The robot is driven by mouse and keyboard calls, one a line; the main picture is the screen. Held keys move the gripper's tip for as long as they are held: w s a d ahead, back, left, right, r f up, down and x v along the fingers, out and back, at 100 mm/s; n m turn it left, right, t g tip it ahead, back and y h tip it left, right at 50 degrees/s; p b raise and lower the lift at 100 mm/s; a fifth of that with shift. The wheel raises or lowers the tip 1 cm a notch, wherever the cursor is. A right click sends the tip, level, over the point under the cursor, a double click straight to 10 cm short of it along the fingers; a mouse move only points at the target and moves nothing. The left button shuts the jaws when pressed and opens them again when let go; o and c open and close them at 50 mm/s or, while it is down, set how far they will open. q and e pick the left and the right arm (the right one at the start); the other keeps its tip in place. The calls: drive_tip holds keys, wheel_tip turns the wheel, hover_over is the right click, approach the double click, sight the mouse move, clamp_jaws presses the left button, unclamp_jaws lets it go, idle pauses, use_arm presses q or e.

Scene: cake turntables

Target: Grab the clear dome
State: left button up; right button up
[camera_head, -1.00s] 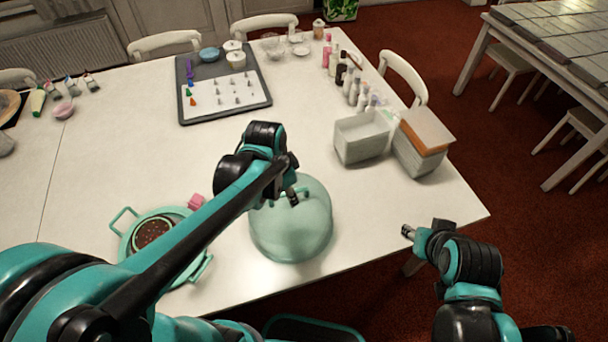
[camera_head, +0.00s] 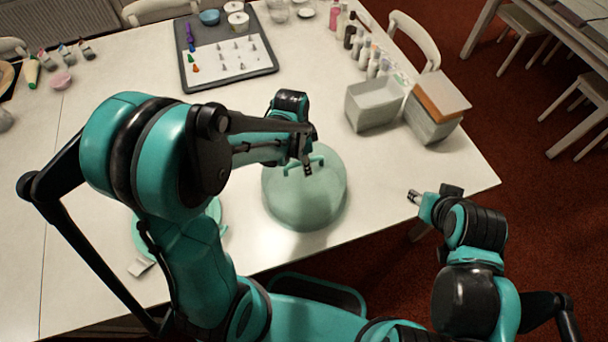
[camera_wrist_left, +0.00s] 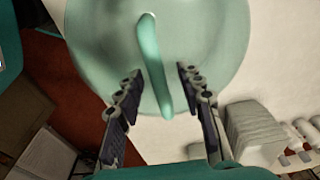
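The clear dome (camera_head: 306,197) is a see-through green cover with a bar handle on top. It rests on the table near the front edge, in the middle of the head view. My left gripper (camera_head: 306,166) is at the dome's top, by the handle. In the left wrist view the handle (camera_wrist_left: 153,62) runs between the two spread fingers of the left gripper (camera_wrist_left: 160,82), with room on both sides. The dome's rounded top (camera_wrist_left: 95,45) lies beyond it. My right gripper (camera_head: 412,196) is off the table's right edge, away from the dome; its finger gap is too small to judge.
A green tray (camera_head: 146,240) is mostly hidden behind my left arm. A dark tray (camera_head: 262,62) with small tips lies farther back. The table between is clear.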

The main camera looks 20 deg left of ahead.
use_arm(q)
clamp_jaws()
drive_tip(key=shift+r, duration=0.1)
